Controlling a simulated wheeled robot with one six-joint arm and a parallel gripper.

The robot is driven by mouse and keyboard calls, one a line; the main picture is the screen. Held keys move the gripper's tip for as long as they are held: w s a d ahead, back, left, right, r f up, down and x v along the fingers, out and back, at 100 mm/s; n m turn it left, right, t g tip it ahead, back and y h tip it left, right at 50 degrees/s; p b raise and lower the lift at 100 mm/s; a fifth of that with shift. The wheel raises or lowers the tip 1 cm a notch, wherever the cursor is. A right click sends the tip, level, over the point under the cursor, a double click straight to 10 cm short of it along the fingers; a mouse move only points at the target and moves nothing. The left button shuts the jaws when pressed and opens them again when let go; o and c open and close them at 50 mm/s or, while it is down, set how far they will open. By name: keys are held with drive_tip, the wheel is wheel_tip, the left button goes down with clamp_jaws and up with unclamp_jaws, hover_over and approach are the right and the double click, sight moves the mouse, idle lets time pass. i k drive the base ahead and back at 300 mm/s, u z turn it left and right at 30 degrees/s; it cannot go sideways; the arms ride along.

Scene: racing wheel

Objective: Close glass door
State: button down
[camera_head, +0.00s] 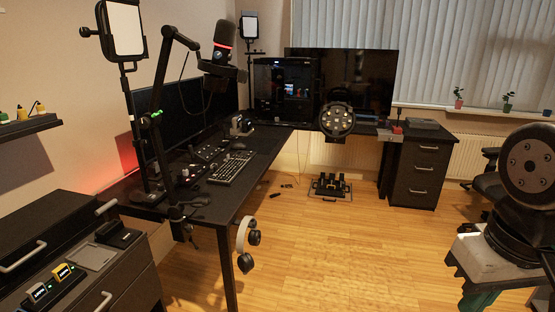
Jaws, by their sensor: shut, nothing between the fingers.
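A black computer case (262,92) stands on the far corner of the dark desk, and it looks like the thing with the glass door. Its dark glass front (297,108) faces me, with a small lit screen and faint coloured parts showing through. At this size I cannot tell the door's edge from the case or how far it stands open. My arm shows at the right edge as a black joint with a round grey cap, well apart from the case. My gripper's fingers are not in view.
A steering wheel (337,120) stands on the desk right of the case, before a large dark monitor (375,75). A keyboard (231,168), a microphone (218,52) on a boom arm and headphones (248,235) are at the desk's left.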

sight(266, 84)
drive_tip(key=z, duration=0.2)
drive_tip(key=i, duration=4)
drive_tip(key=u, duration=0.15)
